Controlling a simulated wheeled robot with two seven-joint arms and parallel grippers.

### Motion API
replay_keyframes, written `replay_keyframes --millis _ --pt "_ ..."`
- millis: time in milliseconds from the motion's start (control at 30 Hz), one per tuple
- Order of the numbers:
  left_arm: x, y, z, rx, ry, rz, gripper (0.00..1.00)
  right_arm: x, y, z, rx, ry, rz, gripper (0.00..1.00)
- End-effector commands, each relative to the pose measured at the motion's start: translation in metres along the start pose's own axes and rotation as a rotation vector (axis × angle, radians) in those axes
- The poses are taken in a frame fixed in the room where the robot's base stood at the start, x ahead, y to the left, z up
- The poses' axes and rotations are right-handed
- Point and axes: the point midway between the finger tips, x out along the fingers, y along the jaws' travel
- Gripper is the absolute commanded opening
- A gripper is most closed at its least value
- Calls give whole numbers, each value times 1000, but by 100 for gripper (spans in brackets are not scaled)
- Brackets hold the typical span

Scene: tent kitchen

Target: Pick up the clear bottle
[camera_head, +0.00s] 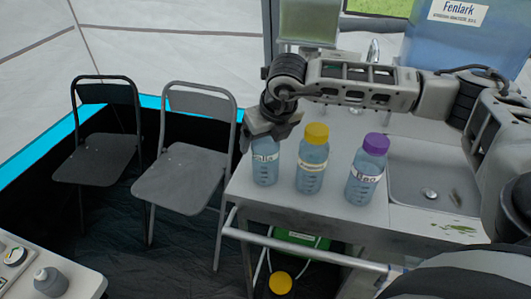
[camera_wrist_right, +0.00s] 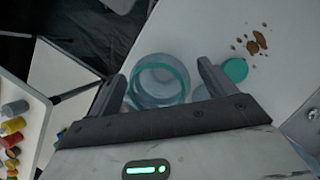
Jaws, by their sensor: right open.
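Three bottles with bluish clear walls stand in a row on the counter. The left one (camera_head: 265,168) has a white label, and its top is hidden by my right gripper (camera_head: 272,122). The middle bottle (camera_head: 312,165) has a yellow cap, and the right bottle (camera_head: 366,172) has a purple cap. In the right wrist view a clear bottle (camera_wrist_right: 160,82) with a teal ring lies between the fingers of my open right gripper (camera_wrist_right: 160,85). I cannot tell whether the fingers touch it. My left gripper is not in view.
The counter (camera_head: 410,222) has a sink (camera_head: 430,185) on the right and a rail (camera_head: 300,255) along its front. Two folding chairs stand to the left. The right wrist view shows a teal round thing (camera_wrist_right: 235,70) and brown spots (camera_wrist_right: 255,42) beside the bottle.

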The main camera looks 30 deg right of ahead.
Motion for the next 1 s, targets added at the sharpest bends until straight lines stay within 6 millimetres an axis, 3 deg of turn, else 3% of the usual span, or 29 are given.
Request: replay_keyframes --millis 67,200,300,567,767,867,1000 --pt "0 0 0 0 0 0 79 0 0 0 0 0 0 83" --pt "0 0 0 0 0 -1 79 0 0 0 0 0 1 44" --pt "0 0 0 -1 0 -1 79 0 0 0 -1 0 1 22" --pt "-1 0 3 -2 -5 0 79 -2 1 1 0 -1 1 23" --pt "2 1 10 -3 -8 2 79 -14 1 6 -1 -4 2 23" --pt "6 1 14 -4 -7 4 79 -32 1 12 -2 -6 3 23" --pt "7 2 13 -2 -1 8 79 -73 5 -2 -5 -8 3 23"
